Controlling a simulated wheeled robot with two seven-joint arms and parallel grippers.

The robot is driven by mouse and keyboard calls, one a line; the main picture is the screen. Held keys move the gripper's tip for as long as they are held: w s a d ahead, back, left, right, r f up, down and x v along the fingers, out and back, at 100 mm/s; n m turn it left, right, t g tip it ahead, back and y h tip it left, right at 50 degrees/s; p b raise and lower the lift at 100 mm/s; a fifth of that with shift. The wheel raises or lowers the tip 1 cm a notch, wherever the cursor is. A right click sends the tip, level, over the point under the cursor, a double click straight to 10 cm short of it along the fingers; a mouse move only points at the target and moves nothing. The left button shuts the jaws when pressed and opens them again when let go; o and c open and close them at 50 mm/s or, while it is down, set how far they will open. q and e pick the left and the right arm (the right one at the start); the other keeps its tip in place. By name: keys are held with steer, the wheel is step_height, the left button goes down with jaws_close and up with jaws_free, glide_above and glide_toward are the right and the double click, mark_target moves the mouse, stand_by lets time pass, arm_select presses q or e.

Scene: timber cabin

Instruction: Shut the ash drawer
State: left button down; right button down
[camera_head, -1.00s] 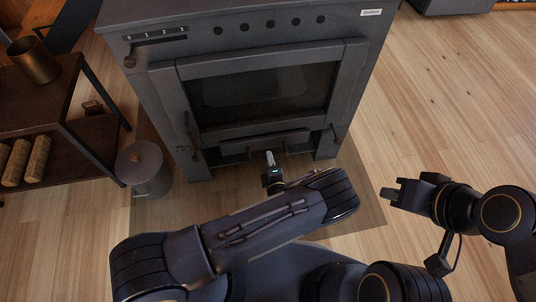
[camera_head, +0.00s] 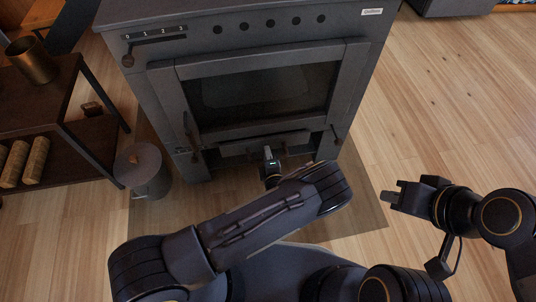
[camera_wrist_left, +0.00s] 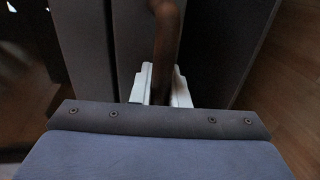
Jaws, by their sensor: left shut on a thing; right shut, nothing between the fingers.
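The ash drawer (camera_head: 236,148) is a dark grey front low in the stove (camera_head: 157,90), below the glass door. It appears nearly level with the opening around it; the exact gap is hard to tell. My left gripper (camera_head: 268,152) is at the middle of the drawer front and partly covers it. In the left wrist view, the light fingers of my left gripper (camera_wrist_left: 160,88) are shut on a brown bar-like handle (camera_wrist_left: 167,35). My right gripper (camera_head: 393,196) is shut and empty, above the floor to the right of the stove.
A lidded grey bucket (camera_head: 143,170) stands by the stove's left front corner. A dark shelf (camera_head: 72,152) with logs and a brass-coloured pot (camera_head: 33,60) is at the left. The wooden floor (camera_head: 450,90) to the right is clear.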

mark_target(266, 144)
arm_select(q)
steer(key=x, duration=0.1)
steer(key=b+x, duration=0.1)
steer(key=x, duration=0.2)
steer(key=shift+r, duration=0.3)
steer(key=shift+w+r, duration=0.1)
steer(key=shift+w, duration=0.1)
steer(key=c, duration=1.7)
jaws_free()
steer(key=shift+a, duration=0.1)
steer(key=shift+r, duration=0.1)
steer(key=p+v, duration=0.2)
steer(key=v, duration=0.4)
steer(key=shift+s, duration=0.35)
steer(key=shift+s+d, duration=0.3)
steer(key=shift+s, duration=0.25)
